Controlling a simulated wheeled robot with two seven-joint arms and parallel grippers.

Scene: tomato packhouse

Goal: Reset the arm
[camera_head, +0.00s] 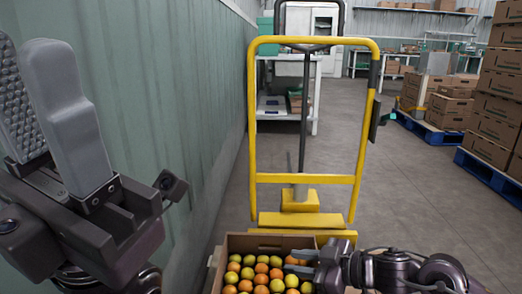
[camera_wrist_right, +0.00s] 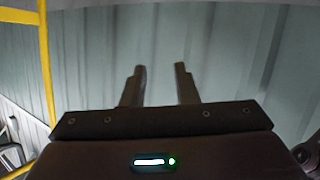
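My left gripper (camera_head: 27,52) is large and close at the left of the head view, fingers pointing up beside the green wall. Its fingers are apart, with a ridged pad showing and nothing between them. My right gripper (camera_head: 291,262) is at the bottom, pointing left above a cardboard box (camera_head: 237,242) of red, orange and yellow tomatoes (camera_head: 261,268). In the right wrist view its two fingers (camera_wrist_right: 161,72) stand apart with only wall between them, so it is open and empty. The right arm hides part of the box.
A yellow cart frame (camera_head: 364,125) stands directly behind the box. The corrugated wall (camera_head: 185,90) runs close along the left. Pallets of stacked cartons (camera_head: 493,110) stand at the right, a white shelf table (camera_head: 316,95) behind the cart. The floor (camera_head: 405,180) right of the cart is clear.

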